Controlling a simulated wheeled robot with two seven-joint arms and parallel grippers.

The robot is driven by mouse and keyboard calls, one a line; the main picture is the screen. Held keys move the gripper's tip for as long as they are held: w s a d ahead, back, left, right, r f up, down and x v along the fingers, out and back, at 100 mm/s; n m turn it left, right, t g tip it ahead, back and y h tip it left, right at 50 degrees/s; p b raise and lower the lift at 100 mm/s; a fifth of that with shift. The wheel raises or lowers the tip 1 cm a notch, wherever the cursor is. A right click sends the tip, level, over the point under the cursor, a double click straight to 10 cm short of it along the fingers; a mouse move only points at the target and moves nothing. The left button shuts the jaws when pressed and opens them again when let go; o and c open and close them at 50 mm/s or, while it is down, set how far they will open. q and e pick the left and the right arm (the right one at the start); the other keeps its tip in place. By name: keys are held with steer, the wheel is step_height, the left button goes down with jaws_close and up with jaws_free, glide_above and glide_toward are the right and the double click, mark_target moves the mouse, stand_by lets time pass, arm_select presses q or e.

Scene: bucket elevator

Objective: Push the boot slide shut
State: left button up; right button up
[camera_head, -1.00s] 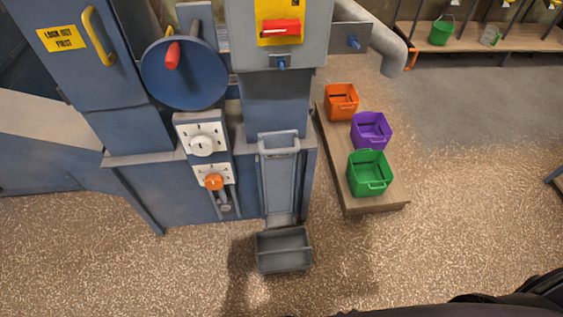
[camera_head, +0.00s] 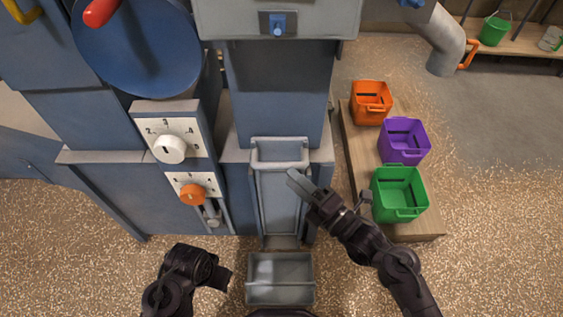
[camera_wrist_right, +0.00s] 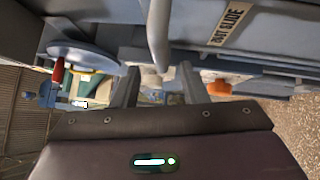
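The boot slide is a grey panel (camera_head: 280,200) in an upright channel low on the blue machine, with a grey bar handle (camera_head: 279,165) across its top. The handle bar also shows in the right wrist view (camera_wrist_right: 158,35), near a "BOOT SLIDE" label (camera_wrist_right: 230,24). My right gripper (camera_head: 292,176) is just below and to the right of the handle in the head view, in front of the panel. In the wrist view its two fingers stand apart with nothing between them. My left gripper (camera_head: 222,278) is low, left of the grey bin; its finger opening is not clear.
A grey open bin (camera_head: 280,300) stands on the floor below the slide. Orange (camera_head: 371,113), purple (camera_head: 404,158) and green (camera_head: 400,213) buckets stand on a wooden platform (camera_head: 358,150) at right. Dials and an orange knob (camera_head: 192,194) are left of the slide.

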mark_target(278, 166)
steer(key=x, duration=0.6)
steer(key=shift+w, duration=0.1)
steer(key=shift+c, duration=0.3)
jaws_close()
steer(key=shift+f, duration=0.1)
